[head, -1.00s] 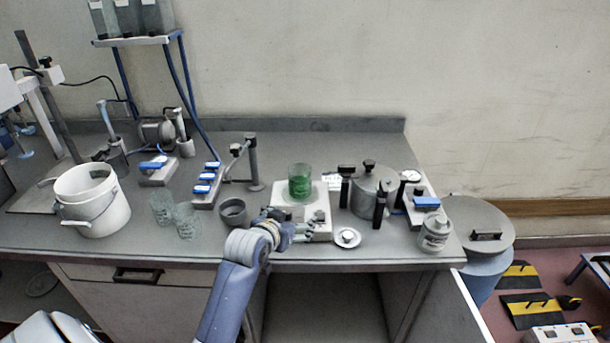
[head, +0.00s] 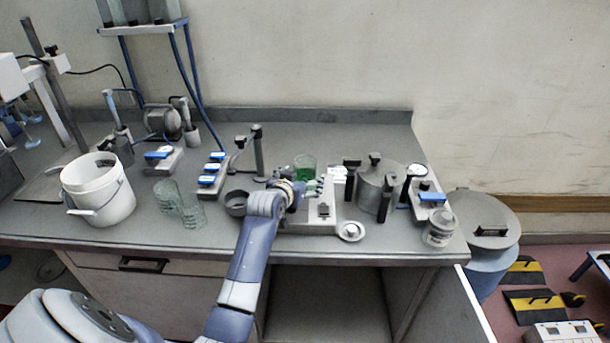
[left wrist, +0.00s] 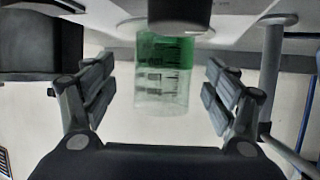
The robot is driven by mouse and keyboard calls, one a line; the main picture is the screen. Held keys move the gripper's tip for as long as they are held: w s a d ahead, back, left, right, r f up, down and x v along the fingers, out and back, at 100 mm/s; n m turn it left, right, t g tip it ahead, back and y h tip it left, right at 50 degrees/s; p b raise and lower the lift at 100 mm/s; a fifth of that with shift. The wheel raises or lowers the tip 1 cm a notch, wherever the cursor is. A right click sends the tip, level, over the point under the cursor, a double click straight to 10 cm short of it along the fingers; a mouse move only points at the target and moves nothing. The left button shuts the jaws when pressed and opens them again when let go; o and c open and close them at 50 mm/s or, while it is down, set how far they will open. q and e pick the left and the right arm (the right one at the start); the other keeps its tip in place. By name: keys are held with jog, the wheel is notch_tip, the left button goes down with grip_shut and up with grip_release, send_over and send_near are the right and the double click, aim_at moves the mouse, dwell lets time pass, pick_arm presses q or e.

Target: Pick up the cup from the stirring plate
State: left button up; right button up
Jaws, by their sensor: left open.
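The cup (head: 305,162) is a clear beaker with green liquid. It stands upright on the pale stirring plate (head: 322,213) near the front of the bench, its lower part partly hidden by my left gripper (head: 308,189). In the left wrist view the cup (left wrist: 162,85) appears upside down between the two spread fingers of my left gripper (left wrist: 160,80), with gaps on both sides. The gripper is open and holds nothing. My right gripper is not in view.
A small white dish (head: 351,231) lies at the front right. Two empty beakers (head: 192,211) and a white bucket (head: 99,190) stand farther left.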

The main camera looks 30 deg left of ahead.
aim_at(305, 176)
pick_arm(q)
jog(key=shift+x, duration=2.1)
jog(key=shift+s+a, duration=0.1)
jog(key=shift+a, duration=0.1)
jog(key=c, duration=1.3)
